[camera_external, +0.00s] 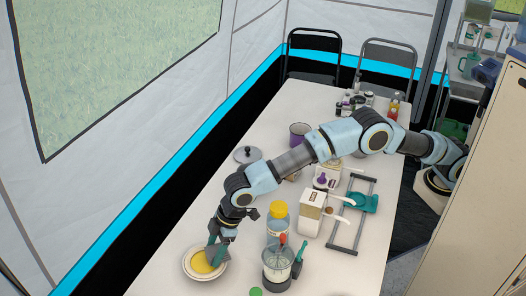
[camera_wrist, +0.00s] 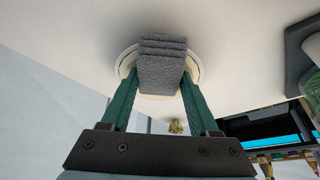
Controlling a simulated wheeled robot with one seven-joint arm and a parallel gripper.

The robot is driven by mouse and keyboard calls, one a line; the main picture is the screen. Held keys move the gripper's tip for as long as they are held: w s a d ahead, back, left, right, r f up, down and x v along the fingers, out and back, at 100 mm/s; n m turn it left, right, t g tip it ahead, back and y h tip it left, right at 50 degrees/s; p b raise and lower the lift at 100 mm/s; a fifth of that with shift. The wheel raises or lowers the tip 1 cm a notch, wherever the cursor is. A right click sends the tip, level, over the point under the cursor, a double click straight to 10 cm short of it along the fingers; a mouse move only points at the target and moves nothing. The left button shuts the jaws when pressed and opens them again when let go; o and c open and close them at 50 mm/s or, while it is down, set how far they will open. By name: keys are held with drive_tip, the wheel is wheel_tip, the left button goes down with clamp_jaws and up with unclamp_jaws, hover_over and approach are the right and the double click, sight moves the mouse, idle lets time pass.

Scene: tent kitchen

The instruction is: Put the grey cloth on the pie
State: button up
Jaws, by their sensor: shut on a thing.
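The grey cloth (camera_wrist: 162,70) is a folded, layered block between the two green fingers of my gripper (camera_wrist: 158,85) in the wrist view. My gripper is shut on it. In the outside view my gripper (camera_external: 217,254) points down at the pie, and little of the cloth shows there. The pie (camera_external: 202,263) is yellow and sits in a pale round plate (camera_external: 187,268) at the table's near left end. In the wrist view the cloth covers the middle of the plate (camera_wrist: 125,62), and the pie is hidden. I cannot tell whether the cloth touches the pie.
Right of my gripper stand a clear container with a yellow lid (camera_external: 278,222), a blender-like jug (camera_external: 277,264) and a white carton (camera_external: 311,212).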

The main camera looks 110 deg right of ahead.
drive_tip(key=o, duration=1.3)
drive_tip(key=b+v, duration=0.1)
drive_tip(key=v, duration=1.1)
drive_tip(key=shift+w+r, duration=0.1)
drive_tip(key=shift+r, duration=0.05)
